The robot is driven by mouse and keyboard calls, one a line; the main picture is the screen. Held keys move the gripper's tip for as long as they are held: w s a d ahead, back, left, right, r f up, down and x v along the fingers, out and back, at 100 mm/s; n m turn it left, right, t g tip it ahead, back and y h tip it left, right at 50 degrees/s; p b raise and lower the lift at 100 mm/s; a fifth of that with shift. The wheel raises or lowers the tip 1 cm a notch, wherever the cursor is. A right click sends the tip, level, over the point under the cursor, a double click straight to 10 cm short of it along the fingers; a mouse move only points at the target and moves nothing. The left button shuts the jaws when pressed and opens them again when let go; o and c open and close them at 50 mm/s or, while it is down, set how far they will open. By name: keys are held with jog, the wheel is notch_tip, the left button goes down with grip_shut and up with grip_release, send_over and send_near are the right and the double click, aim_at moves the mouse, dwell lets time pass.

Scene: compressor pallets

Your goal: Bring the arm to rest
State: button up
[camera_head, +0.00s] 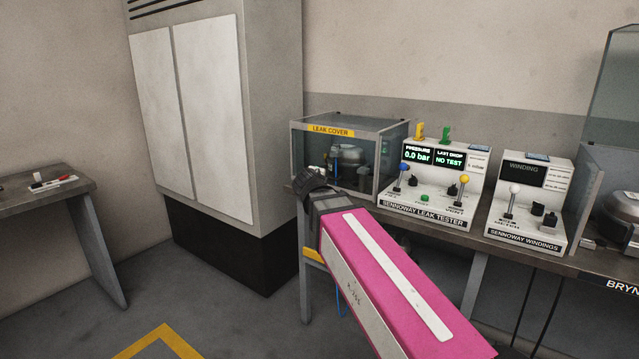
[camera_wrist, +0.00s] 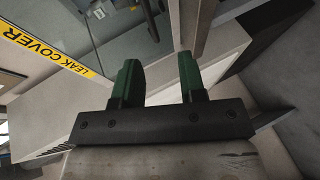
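My arm reaches up from the lower right in the head view, with a pink and white link in front of the bench. My gripper (camera_wrist: 158,80) shows in the wrist view as two green fingers standing apart on a dark bar, with nothing between them. In the head view the fingers are hidden behind the dark wrist. The wrist is in front of the leak cover (camera_head: 330,131), a clear box with a grey frame and a yellow label. The cover's label (camera_wrist: 50,52) shows at the upper left of the wrist view.
The leak tester (camera_head: 425,212) and the windings tester (camera_head: 520,236) stand on the bench right of the cover. A tall grey cabinet (camera_head: 195,110) stands left of the bench. A side table (camera_head: 30,195) is at the far left. Open floor lies between them.

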jog(key=s+d+f+m+g, duration=0.1)
jog(key=d+f+m+g, duration=0.1)
jog(key=d+f, duration=0.3)
jog(key=s+d+f+m+g, duration=0.2)
jog(key=d+f, duration=0.1)
jog(key=f, duration=0.4)
jog(key=s+d+f+m+g+y, duration=0.1)
jog(key=s+d+f+m+g, duration=0.3)
jog(key=s+f, duration=0.4)
jog(key=s+d+f+m+g+y, duration=0.2)
jog(key=s+d+f+m+g, duration=0.3)
jog(key=f, duration=1)
jog(key=s, duration=0.3)
jog(key=shift+s+m+g, duration=0.2)
jog(key=shift+m+g, duration=0.1)
jog(key=shift+m, duration=0.1)
